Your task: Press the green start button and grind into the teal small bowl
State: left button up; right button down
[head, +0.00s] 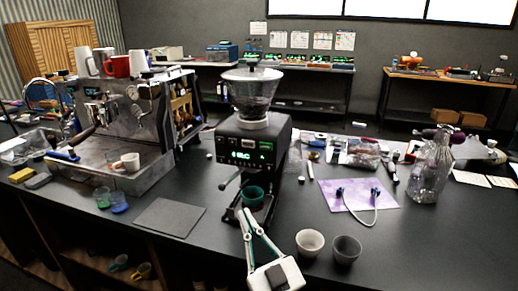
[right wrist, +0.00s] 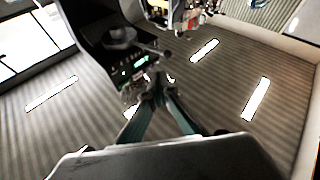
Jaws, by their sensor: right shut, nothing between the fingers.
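The black grinder (head: 250,140) stands mid-counter with a clear hopper on top. Its front panel has a lit green display (head: 241,155) and small green marks beside it; I cannot tell which mark is the start button. The teal small bowl (head: 253,195) sits under the grinder's outlet. My right gripper (head: 243,213) is shut and empty, its fingertips just in front of and below the bowl; I cannot tell if they touch anything. In the right wrist view the closed fingertips (right wrist: 156,88) show near the lit panel (right wrist: 135,70). My left gripper is not in view.
An espresso machine (head: 125,115) stands left, with a dark mat (head: 170,217) between it and the grinder.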

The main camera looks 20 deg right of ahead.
aim_at(266, 146)
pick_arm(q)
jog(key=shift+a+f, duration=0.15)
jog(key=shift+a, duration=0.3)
pick_arm(e)
notch_tip(266, 146, up, 11)
jog(key=d+m+t+h, duration=0.1)
jog(key=m+t+h, duration=0.1)
jog(key=m+h, duration=0.2)
jog(key=shift+w+t+h, duration=0.3)
jog(key=shift+t+h, duration=0.1)
jog(key=shift+h, duration=0.2)
jog(key=shift+d, duration=0.1)
pick_arm(q)
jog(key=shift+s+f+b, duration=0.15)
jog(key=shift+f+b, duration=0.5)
jog(key=shift+b, duration=0.1)
pick_arm(e)
jog(key=shift+w+d, duration=0.8)
jog(key=shift+w, duration=0.45)
jog(key=shift+w+d, duration=0.8)
jog(key=shift+w, duration=0.45)
jog(key=shift+w+d, duration=0.8)
jog(key=shift+w, duration=0.45)
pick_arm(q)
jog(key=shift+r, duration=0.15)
pick_arm(e)
jog(key=shift+w+d+r, duration=0.1)
